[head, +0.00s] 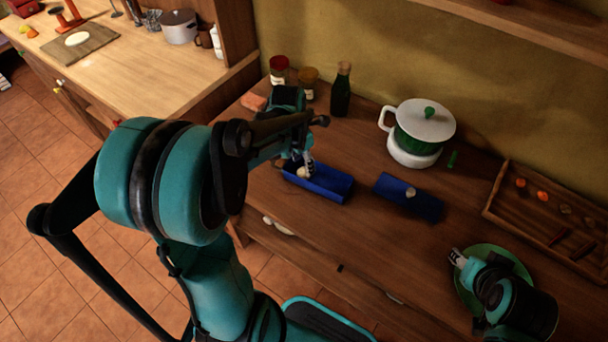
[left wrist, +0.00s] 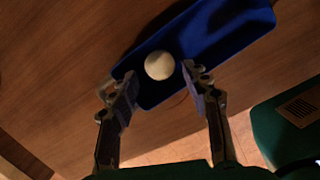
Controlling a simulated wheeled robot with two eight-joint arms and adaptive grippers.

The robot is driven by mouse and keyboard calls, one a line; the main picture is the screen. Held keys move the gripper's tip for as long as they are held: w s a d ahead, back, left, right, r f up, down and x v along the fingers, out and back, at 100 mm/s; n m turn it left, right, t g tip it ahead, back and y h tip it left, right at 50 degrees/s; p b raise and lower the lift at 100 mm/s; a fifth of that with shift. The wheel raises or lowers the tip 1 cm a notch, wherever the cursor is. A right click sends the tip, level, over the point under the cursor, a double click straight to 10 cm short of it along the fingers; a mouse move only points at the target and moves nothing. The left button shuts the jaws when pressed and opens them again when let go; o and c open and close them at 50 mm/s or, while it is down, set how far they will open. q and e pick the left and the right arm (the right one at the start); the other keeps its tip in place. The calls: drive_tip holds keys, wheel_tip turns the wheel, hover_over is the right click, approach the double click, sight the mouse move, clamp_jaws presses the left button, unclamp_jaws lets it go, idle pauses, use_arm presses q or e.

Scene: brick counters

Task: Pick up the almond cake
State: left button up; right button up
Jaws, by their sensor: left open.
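A pale, round, smooth piece that looks like the almond cake (left wrist: 159,65) lies in a blue tray (left wrist: 225,45) on the wooden counter. My left gripper (left wrist: 160,79) is open, with one finger on each side of the cake in the left wrist view. I cannot tell whether the fingers touch it. In the head view the left gripper (head: 304,168) is low over the near blue tray (head: 330,185), partly hiding the cake. My right gripper (head: 458,257) is over a green plate (head: 487,248); its jaws are too small to read.
A second blue tray (head: 425,206) with a small pale piece (head: 410,192) lies to the right. Behind are a dark bottle (head: 342,92), jars (head: 308,80) and a white-and-green pot (head: 420,130). A wooden rack (head: 550,225) stands at the right.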

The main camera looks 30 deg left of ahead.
sight(304, 171)
use_arm(q)
drive_tip(key=f+b, duration=0.1)
drive_tip(key=f, duration=0.1)
drive_tip(key=f+b, duration=0.1)
drive_tip(key=f, duration=0.1)
drive_tip(key=shift+w+f, duration=0.2)
drive_tip(key=shift+f, duration=0.05)
drive_tip(key=shift+r, duration=0.1)
drive_tip(key=c, duration=0.7)
drive_tip(key=shift+r, duration=0.1)
